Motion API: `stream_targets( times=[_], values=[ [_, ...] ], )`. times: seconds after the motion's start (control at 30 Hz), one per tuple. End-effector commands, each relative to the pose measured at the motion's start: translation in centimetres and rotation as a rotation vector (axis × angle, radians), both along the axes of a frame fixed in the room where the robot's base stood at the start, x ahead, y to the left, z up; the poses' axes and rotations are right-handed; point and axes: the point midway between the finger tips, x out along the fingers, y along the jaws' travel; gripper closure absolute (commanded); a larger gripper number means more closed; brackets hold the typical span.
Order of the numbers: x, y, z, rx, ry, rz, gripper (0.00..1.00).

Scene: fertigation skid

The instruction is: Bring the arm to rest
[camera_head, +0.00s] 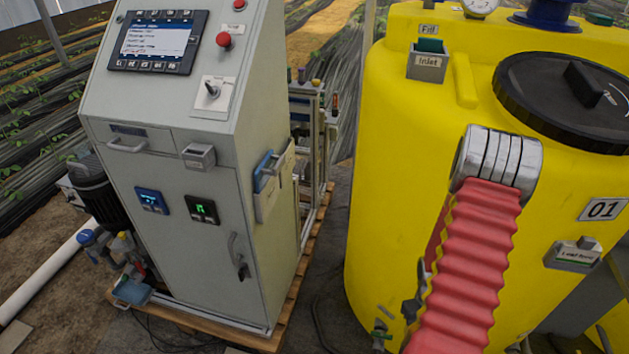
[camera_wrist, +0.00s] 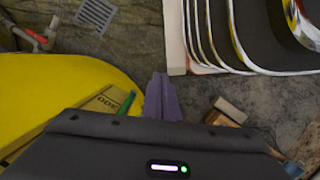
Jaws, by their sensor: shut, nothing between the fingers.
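My gripper (camera_wrist: 161,82) shows in the wrist view as two grey-purple fingers close together. It is shut and empty, above a grey floor (camera_wrist: 140,45). The gripper is not clearly visible in the head view. There, my arm with its red ribbed sleeve rises in front of the yellow tank (camera_head: 395,150), hiding part of it; I cannot tell whether they touch. The yellow tank also shows at the left of the wrist view (camera_wrist: 55,85).
A grey control cabinet (camera_head: 195,270) stands left on a wooden pallet (camera_head: 255,338). The tank has a black lid (camera_head: 535,85) and an inlet box (camera_head: 428,65). A floor grate (camera_wrist: 97,14) and red-handled pipe fitting (camera_wrist: 32,38) show in the wrist view.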

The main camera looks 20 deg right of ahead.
Motion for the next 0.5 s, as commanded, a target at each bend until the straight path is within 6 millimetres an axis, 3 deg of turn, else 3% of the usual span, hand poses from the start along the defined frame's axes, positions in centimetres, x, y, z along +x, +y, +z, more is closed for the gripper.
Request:
stream_targets(
  times=[0.1, 0.5],
  values=[
    [1.2, 0.6, 3.1, -0.022, 0.003, -0.026, 1.0],
    [4.1, 4.0, 12.4, -0.073, -0.007, -0.103, 1.0]
  ],
)
